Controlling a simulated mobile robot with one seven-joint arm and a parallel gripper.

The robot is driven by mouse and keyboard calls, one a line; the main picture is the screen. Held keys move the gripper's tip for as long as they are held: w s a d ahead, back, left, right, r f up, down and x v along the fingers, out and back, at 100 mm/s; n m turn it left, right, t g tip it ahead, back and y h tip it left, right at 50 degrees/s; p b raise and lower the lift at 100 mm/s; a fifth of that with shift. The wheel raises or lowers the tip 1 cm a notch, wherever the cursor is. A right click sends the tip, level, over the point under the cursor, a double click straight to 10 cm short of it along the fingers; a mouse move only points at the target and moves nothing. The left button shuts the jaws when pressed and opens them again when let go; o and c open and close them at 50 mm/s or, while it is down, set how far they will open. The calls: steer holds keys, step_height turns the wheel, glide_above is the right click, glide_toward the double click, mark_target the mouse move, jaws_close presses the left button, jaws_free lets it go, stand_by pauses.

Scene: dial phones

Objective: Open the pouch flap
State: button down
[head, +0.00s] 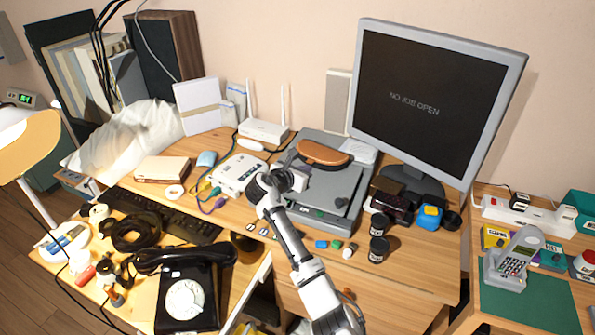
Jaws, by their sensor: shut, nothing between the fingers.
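A brown leather-like pouch (323,151) lies on top of the grey flat machine (334,192) in the middle of the desk. Its rounded brown top shows, with a darker edge along its lower side. I cannot make out whether its flap is raised. My gripper (298,168) is at the near left side of the pouch, over the machine's left part. It is shut and empty. The fingertips are small and partly hidden by my wrist, so I cannot tell whether they touch the pouch.
A white router (264,131) and a white box-like device (238,174) stand left of the machine. A monitor (432,105) rises at the back right. Dark jars (378,249) and small coloured pieces lie near the front edge. A black dial phone (187,294) is at lower left.

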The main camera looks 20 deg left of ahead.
steer(key=shift+w+d+f, duration=0.1)
steer(key=shift+w+f, duration=0.05)
steer(key=shift+w, duration=0.2)
steer(key=shift+r, duration=0.2)
